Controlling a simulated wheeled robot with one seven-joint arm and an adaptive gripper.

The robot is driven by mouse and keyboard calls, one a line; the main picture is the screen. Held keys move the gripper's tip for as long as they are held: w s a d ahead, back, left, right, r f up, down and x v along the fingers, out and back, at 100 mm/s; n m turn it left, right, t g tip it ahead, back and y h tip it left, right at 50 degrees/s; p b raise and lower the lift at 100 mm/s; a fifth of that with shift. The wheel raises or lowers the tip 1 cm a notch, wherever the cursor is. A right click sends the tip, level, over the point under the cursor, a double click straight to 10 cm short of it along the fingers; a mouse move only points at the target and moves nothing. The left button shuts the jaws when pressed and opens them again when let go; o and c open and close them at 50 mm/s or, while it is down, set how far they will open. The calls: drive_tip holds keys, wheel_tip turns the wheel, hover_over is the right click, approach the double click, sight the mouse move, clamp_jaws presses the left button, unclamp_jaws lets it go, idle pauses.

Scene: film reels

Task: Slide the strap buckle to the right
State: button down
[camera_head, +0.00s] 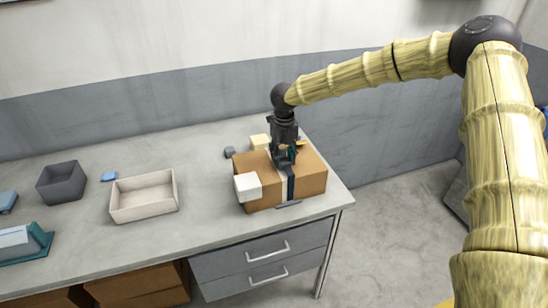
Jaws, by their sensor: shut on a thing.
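A brown box (311,182) sits near the right end of the grey table. A strap (291,187), dark with a pale band beside it, runs down its front face. My gripper (285,160) points down at the top of the box, where the strap crosses. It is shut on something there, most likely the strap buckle. The buckle is small and mostly hidden by the fingers, so its exact place along the strap is hard to tell.
A white block (247,186) is at the box's left front corner. A cream block (260,142) and a small grey piece (230,152) are behind it. A pale tray (128,214) and a dark bin (61,183) stand left. The table (212,226) is clear between tray and box.

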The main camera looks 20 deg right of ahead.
drive_tip(key=d, duration=0.3)
drive_tip(key=shift+w+d, duration=0.1)
drive_tip(key=shift+d, duration=0.1)
drive_tip(key=c, duration=0.9)
unclamp_jaws()
drive_tip(key=shift+a, duration=0.1)
wheel_tip(320, 180, up, 12)
